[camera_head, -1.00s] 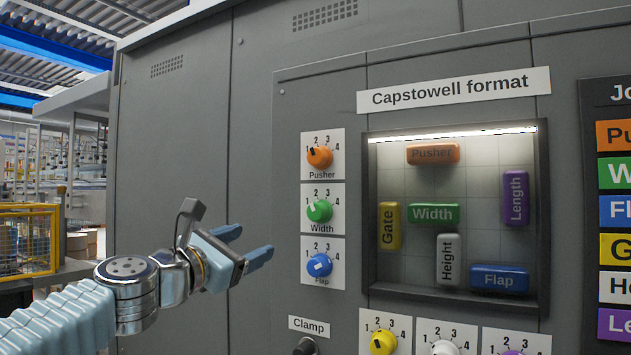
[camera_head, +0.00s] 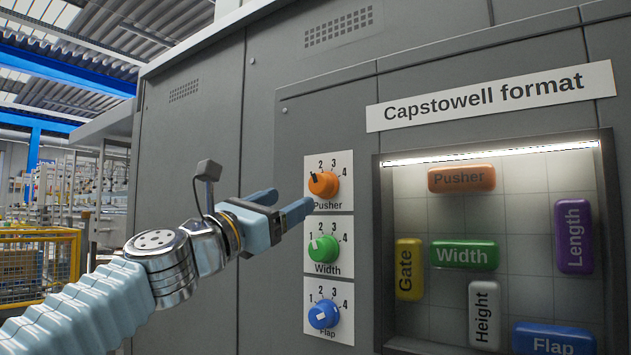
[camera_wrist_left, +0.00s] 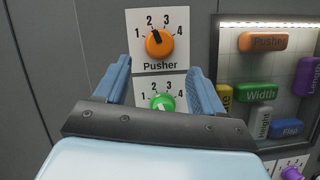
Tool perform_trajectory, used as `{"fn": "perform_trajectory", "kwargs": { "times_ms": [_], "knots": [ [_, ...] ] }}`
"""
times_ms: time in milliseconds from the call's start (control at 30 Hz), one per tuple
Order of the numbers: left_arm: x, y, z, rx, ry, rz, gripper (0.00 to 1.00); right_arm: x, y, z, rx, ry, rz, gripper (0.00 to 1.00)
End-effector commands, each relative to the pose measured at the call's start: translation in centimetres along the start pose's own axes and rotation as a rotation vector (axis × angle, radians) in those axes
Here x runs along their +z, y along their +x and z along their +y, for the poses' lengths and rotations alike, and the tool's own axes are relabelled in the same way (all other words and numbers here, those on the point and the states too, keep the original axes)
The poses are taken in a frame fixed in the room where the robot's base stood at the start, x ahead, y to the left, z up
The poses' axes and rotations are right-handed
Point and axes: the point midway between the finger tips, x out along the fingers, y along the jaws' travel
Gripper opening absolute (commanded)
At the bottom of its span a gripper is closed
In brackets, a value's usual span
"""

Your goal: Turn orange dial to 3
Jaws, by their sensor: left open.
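The orange dial (camera_head: 323,185) sits on a white plate marked 1 to 4 and labelled Pusher. It also shows in the left wrist view (camera_wrist_left: 160,43), where its black pointer mark leans up and left, close to the 2. My left gripper (camera_head: 288,202) is open and empty, left of the dial plates. In the left wrist view its two fingers (camera_wrist_left: 160,68) are spread, with the orange dial above and between them. They appear apart from the dial. My right gripper is not in view.
The green Width dial (camera_head: 323,249) and the blue Flap dial (camera_head: 324,314) stand below the orange one. A lit display window (camera_head: 520,290) with coloured labelled blocks is to the right. The bare grey panel (camera_head: 205,140) lies left of the dials.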

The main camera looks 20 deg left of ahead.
Motion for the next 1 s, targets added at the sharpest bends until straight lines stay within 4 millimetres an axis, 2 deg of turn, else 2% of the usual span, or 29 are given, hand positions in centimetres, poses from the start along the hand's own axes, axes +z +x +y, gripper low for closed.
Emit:
{"fn": "perform_trajectory", "kwargs": {
  "times_ms": [33, 100, 300, 500, 767, 800, 867, 1000],
  "knots": [
    [0.4, 1.6, 0.0, -0.003, -0.003, 0.001, 0.69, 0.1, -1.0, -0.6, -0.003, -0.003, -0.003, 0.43],
    [0.4, 3.2, 0.1, -0.002, -0.001, 0.001, 0.69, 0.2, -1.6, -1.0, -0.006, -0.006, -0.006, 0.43],
    [0.4, 6.9, 0.1, -0.001, -0.001, 0.001, 0.69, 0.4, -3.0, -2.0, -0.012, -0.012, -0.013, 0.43],
    [0.1, 8.4, 0.0, -0.001, 0.001, 0.0, 0.69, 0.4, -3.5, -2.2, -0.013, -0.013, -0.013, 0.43],
    [0.0, 8.5, 0.0, 0.0, 0.001, 0.0, 0.69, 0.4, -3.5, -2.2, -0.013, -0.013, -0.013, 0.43],
    [0.0, 8.5, 0.0, 0.0, 0.001, 0.0, 0.68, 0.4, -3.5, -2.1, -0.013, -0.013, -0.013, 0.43],
    [0.0, 8.5, 0.0, 0.0, 0.001, 0.0, 0.58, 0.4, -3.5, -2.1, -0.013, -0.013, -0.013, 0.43],
    [0.0, 8.5, 0.0, 0.0, 0.001, 0.0, 0.37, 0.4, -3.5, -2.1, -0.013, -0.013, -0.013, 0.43]
  ]
}}
